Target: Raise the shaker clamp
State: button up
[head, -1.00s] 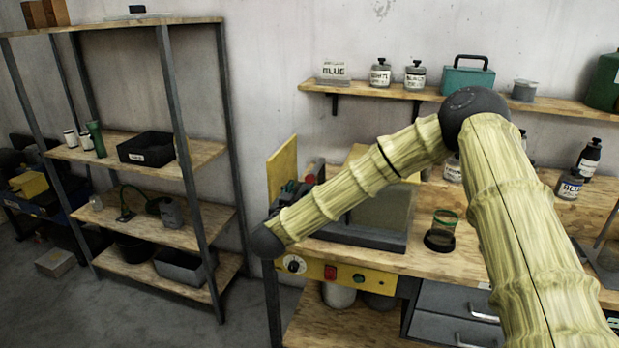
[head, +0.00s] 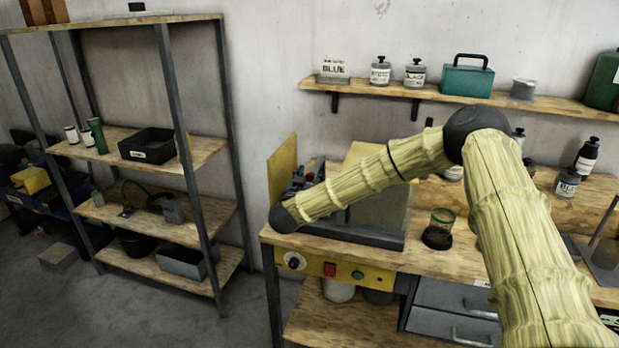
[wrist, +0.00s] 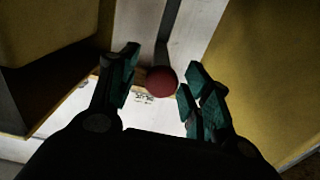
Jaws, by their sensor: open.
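The shaker (head: 378,211) stands on the left end of the workbench, with yellow side panels and a dark grey base. In the wrist view, the clamp shows as a red ball knob (wrist: 161,81) on a grey bar that runs up the picture. My gripper (wrist: 162,63) is open, with one green-padded finger on each side of the knob. The knob is between the fingers, and I cannot tell whether either touches it. In the head view, my gripper (head: 302,180) is partly hidden behind my arm, beside the left yellow panel. I cannot make out the knob there.
The workbench (head: 455,262) holds a glass jar with a green rim (head: 441,229) right of the shaker. A yellow control panel (head: 345,272) is on the bench front. Yellow panels stand close on both sides of my gripper. A shelving rack (head: 180,165) stands to the left.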

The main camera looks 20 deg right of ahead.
grip_shut()
jog(key=shift+r, duration=0.15)
